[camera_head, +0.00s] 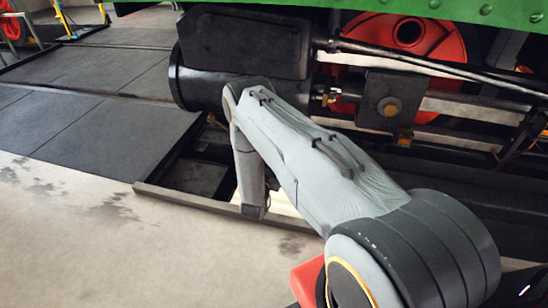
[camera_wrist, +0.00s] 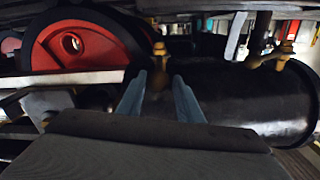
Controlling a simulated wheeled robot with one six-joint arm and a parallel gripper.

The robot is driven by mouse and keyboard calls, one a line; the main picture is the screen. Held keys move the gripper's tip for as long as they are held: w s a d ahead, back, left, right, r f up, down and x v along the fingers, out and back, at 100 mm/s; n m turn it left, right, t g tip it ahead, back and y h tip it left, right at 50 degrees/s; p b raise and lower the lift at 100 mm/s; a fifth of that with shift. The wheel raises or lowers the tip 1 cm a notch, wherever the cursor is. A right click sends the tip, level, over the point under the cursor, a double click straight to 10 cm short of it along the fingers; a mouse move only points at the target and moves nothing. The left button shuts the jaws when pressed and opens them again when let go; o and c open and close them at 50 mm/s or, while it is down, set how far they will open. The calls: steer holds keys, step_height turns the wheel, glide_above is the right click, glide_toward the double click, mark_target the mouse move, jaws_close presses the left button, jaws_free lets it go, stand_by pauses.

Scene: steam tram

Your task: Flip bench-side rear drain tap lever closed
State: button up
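In the wrist view a brass drain tap (camera_wrist: 160,50) stands on the black cylinder (camera_wrist: 240,95), at the end nearer the red wheel. My gripper (camera_wrist: 160,80) is open, with its two grey fingers on either side of a dim brownish part in line with this tap. I cannot tell whether they touch it, nor how its lever is set. A second brass tap (camera_wrist: 275,55) shows at the cylinder's other end. In the head view the cylinder (camera_head: 200,90) is at upper middle; my arm hides the gripper and the tap near it.
The red wheel (camera_wrist: 75,42) stands left of the tap in the wrist view. In the head view, rods and a crosshead block (camera_head: 388,100) lie right of my arm. A dark pit edge (camera_head: 215,200) runs below the cylinder. Pale floor (camera_head: 110,250) is clear at lower left.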

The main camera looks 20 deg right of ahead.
steer(key=shift+s+a, duration=0.1)
steer(key=p+v, duration=0.6)
steer(key=v, duration=0.7)
steer(key=shift+s, duration=0.35)
stand_by(0.7)
stand_by(0.6)
